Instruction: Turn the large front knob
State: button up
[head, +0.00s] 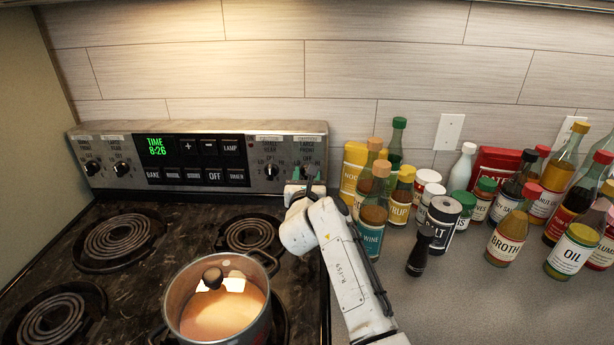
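The stove's control panel (205,150) runs along the back of the cooktop. The large front knob is at its right end, under a small label (307,143) that seems to read "large front". My gripper (303,177) is up against the panel at this knob and largely covers it. My white arm reaches up from the lower right, and its wrist hides most of the fingers. I cannot tell whether the fingers touch or close around the knob, or which way the knob points.
Another knob (270,171) sits just left of my gripper; two more are at the panel's left end. A pot (175,300) of orange liquid, with a ladle or lid knob showing, stands close left of my arm. Several bottles, including wine (372,222), and a pepper mill (420,252) crowd the counter at right.

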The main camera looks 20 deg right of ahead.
jog(key=shift+w+d, duration=0.15)
jog(key=shift+w, duration=0.3)
jog(key=shift+c, duration=0.4)
grip_shut()
